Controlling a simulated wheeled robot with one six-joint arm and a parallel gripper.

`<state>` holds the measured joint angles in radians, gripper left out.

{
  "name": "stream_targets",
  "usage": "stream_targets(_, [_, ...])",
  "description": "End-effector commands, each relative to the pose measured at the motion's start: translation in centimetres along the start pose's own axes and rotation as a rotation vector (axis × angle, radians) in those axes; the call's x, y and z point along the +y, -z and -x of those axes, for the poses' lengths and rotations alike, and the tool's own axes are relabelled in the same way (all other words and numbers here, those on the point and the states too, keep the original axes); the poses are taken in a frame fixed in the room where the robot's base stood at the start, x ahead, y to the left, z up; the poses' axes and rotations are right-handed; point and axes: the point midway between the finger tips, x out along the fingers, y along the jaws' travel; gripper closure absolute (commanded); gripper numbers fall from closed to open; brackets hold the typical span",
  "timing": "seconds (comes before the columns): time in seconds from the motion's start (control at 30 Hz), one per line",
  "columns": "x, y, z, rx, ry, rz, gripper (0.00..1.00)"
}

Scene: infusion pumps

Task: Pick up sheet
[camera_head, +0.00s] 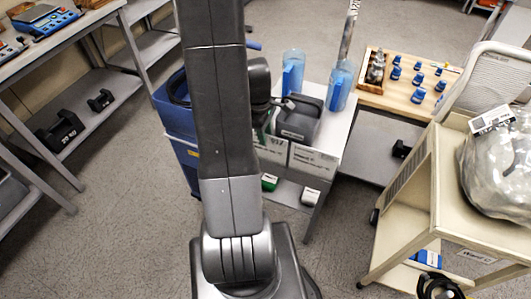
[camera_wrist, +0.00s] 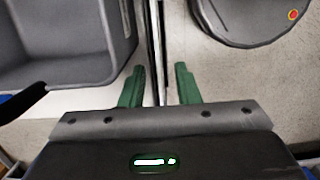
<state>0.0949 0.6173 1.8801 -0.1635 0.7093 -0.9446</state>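No loose sheet can be told for certain. In the head view, white sheet-like cards with print (camera_head: 314,163) hang at the front of the small table, and another printed white sheet (camera_head: 491,120) lies on a clear plastic bag at the right. I cannot tell whether the strip is a sheet edge or a gap. Nothing is visibly held. My arm hides part of the small table in the head view.
A grey bin (camera_wrist: 65,45) is left of the fingers and a round dark-rimmed object (camera_wrist: 250,18) is right. The small table (camera_head: 337,128) holds blue-tinted cylinders (camera_head: 341,86). A beige cart (camera_head: 448,190) bears the bag (camera_head: 500,165). Floor at the lower left is clear.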

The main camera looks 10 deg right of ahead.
Motion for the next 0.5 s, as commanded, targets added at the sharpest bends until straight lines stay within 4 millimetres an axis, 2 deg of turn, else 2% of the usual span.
stream_targets(0.1, [0.01, -0.02, -1.07, 0.0, 0.001, -0.002, 0.71])
stream_targets(0.37, [0.03, -0.02, -1.27, 0.001, 0.0, -0.001, 0.71])
stream_targets(0.5, [0.04, -0.02, -1.26, 0.001, 0.0, -0.001, 0.94])
